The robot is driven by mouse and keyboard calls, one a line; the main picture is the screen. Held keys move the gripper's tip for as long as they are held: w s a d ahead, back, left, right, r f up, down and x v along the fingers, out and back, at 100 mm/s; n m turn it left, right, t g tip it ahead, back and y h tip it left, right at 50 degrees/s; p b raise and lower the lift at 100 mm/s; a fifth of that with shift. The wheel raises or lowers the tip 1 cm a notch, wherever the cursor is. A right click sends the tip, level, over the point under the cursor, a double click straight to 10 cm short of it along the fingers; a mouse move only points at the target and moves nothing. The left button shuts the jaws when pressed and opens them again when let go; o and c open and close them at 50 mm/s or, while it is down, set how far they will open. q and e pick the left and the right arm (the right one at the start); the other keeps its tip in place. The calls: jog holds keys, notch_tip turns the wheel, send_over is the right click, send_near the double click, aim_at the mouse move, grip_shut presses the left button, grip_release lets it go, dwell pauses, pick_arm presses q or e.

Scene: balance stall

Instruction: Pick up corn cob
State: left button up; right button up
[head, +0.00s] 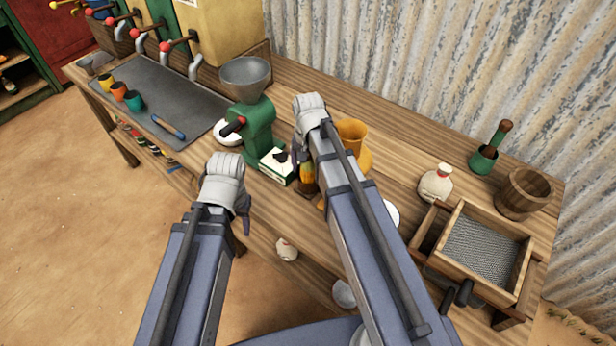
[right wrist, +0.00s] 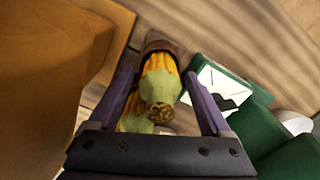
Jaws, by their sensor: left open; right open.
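A second cob (right wrist: 131,118) is partly hidden beside the first. In the head view the corn (head: 306,171) is a small patch beside my right forearm, mostly covered by it. My right gripper (right wrist: 160,72) is open, with one purple finger on each side of the nearer cob; I cannot tell whether they touch it. My left gripper (head: 243,212) is open and empty in front of the bench's front edge.
A green grinder (head: 259,130) and a green-and-white box (head: 276,165) stand left of the corn. An orange jug (head: 354,146) is close on its right. A white sack (head: 436,183), wooden mortar (head: 523,193) and sieve box (head: 484,252) stand further right.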

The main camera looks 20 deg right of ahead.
grip_shut()
dwell(0.6)
jog(key=shift+r, duration=0.1)
notch_tip(320, 180, up, 24)
jog(key=r+p, duration=0.1)
jog(key=p, duration=2.4)
notch_tip(320, 180, down, 16)
jog(key=b, duration=1.5)
jog(key=shift+b, duration=0.4)
jog(key=shift+r, duration=0.15)
